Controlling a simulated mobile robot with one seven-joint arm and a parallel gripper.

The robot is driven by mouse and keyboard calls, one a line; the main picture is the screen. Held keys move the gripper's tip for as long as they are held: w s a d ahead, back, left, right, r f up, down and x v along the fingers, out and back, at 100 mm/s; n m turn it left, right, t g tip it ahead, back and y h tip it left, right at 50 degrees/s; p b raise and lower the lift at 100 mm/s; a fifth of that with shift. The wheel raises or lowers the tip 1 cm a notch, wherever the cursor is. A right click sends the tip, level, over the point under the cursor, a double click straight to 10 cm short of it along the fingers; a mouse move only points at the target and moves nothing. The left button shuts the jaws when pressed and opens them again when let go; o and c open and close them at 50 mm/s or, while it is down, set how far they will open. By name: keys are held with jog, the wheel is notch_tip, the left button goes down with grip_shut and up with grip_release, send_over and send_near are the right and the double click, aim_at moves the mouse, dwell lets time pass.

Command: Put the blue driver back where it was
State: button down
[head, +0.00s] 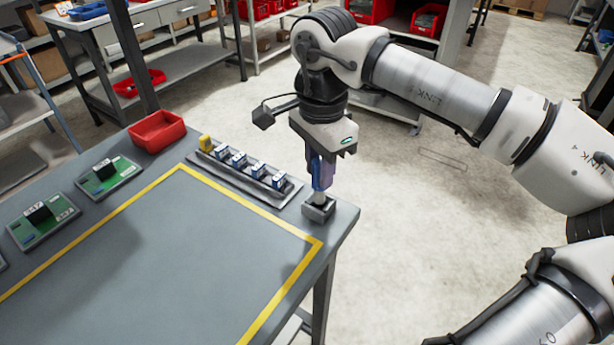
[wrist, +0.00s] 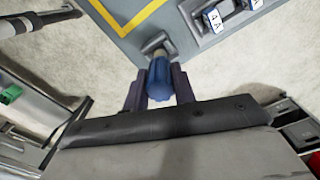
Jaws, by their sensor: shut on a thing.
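The blue driver (head: 317,172) is between the fingers of my gripper (head: 321,182), roughly upright, at the table's right corner. In the wrist view, the blue driver (wrist: 160,80) shows as a rounded blue handle between the two dark fingers of my gripper (wrist: 160,92). A small grey square holder (head: 319,208) stands on the table directly below the driver. It also shows in the wrist view (wrist: 152,43). The driver's pale lower end reaches the holder's top. I cannot tell how deep it sits, as the holder's inside is hidden.
A red bin (head: 157,131) and green boards (head: 110,178) are further left. The yellow-taped table area (head: 190,265) is clear.

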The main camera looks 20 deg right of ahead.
jog(key=shift+a+f, duration=0.15)
jog(key=shift+f, duration=0.4)
jog(key=shift+r, duration=0.1)
jog(key=shift+f+b, duration=0.7)
jog(key=c, duration=1.1)
grip_release()
jog(key=shift+r, duration=0.1)
jog(key=shift+c, duration=0.2)
jog(key=shift+r, duration=0.1)
